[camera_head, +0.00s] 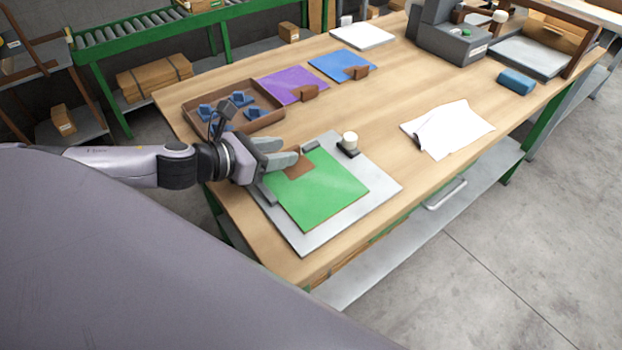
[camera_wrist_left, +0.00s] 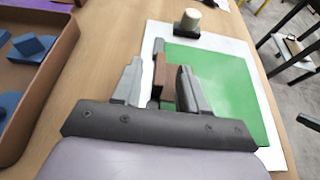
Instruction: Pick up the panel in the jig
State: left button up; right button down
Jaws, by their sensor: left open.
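A green panel (camera_head: 322,190) lies flat on the pale grey jig plate (camera_head: 380,193) near the table's front edge. A brown block (camera_head: 299,165) sits at the panel's left edge. In the left wrist view the green panel (camera_wrist_left: 225,88) is right of the fingers, and the brown block (camera_wrist_left: 165,75) shows between them. My left gripper (camera_head: 287,161) is open with its fingers on either side of the brown block, and I cannot tell whether they touch it. My right gripper is not in view.
A white-topped knob (camera_head: 349,142) stands on the jig's far side. A brown tray (camera_head: 268,121) with several blue blocks is beside my left gripper. Purple (camera_head: 292,86) and blue (camera_head: 341,65) panels lie farther back. White paper (camera_head: 448,129) lies right; the wood between is clear.

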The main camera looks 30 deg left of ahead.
pick_arm(q)
jog(key=shift+w+d+f, duration=0.15)
jog(key=shift+w+d, duration=0.05)
jog(key=shift+w, duration=0.4)
jog(key=shift+w+d+f, duration=0.1)
jog(key=shift+w+f, duration=0.1)
jog(key=shift+c, duration=0.3)
grip_shut()
jog(key=shift+r, duration=0.15)
